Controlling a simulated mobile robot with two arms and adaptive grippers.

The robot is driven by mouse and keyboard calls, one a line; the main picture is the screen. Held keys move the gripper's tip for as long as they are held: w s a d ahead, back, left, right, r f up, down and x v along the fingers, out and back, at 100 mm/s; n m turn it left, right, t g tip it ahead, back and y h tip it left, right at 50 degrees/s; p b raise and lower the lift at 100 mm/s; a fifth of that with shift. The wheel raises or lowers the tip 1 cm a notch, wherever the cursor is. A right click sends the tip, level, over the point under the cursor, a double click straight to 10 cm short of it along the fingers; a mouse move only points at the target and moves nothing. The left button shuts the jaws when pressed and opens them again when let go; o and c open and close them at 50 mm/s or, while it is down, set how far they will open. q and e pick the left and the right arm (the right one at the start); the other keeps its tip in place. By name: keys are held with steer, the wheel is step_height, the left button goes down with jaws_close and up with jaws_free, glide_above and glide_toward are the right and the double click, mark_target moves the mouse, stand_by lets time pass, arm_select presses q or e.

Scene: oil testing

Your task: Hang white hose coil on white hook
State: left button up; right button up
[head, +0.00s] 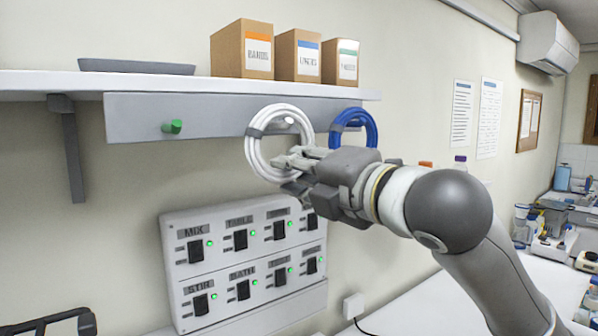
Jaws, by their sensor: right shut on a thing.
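The white hose coil (254,160) is a ring with grey bands, held upright in front of the grey rail under the shelf. My right gripper (289,163) is shut on its lower right side. The white hook (290,121) shows as a pale knob inside the ring's opening, near its upper right inner edge. I cannot tell whether the coil is around the hook or still in front of it. A dark part at the lower left corner (60,318) appears to be my left gripper, mostly cut off; its jaw state is unclear.
The grey rail (215,118) also carries a green hook (172,127) at left. A blue hose coil (372,130) hangs at right, close behind my right gripper. The shelf (30,84) above holds several boxes (242,50). A switch panel (262,258) is below.

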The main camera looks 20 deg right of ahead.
steer(key=o, duration=1.1)
steer(key=shift+o, duration=0.2)
